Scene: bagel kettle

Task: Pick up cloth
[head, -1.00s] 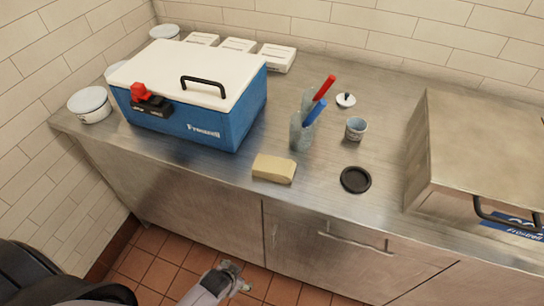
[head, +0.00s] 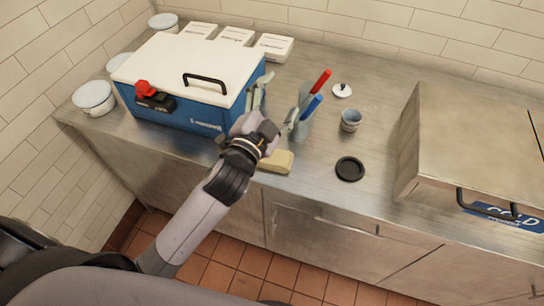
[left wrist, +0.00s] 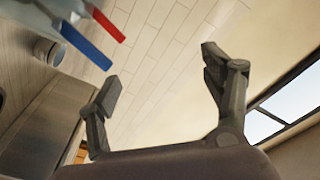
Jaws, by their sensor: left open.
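The cloth appears to be the folded beige block (head: 279,162) on the steel counter in the head view. It is partly hidden behind my left wrist. My left gripper (head: 277,103) is open and empty above the counter, between the blue cooler and the clear jar. Its fingers point toward the back wall, and the cloth lies below and in front of them. The left wrist view shows the two spread fingers (left wrist: 160,76) with nothing between them. The cloth does not show there. My right gripper is not in view.
A blue cooler with a white lid (head: 185,62) stands left. A clear jar (head: 302,126) with red and blue handles is close right of the gripper. A small cup (head: 351,120), black disc (head: 350,169) and steel box (head: 460,140) stand further right.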

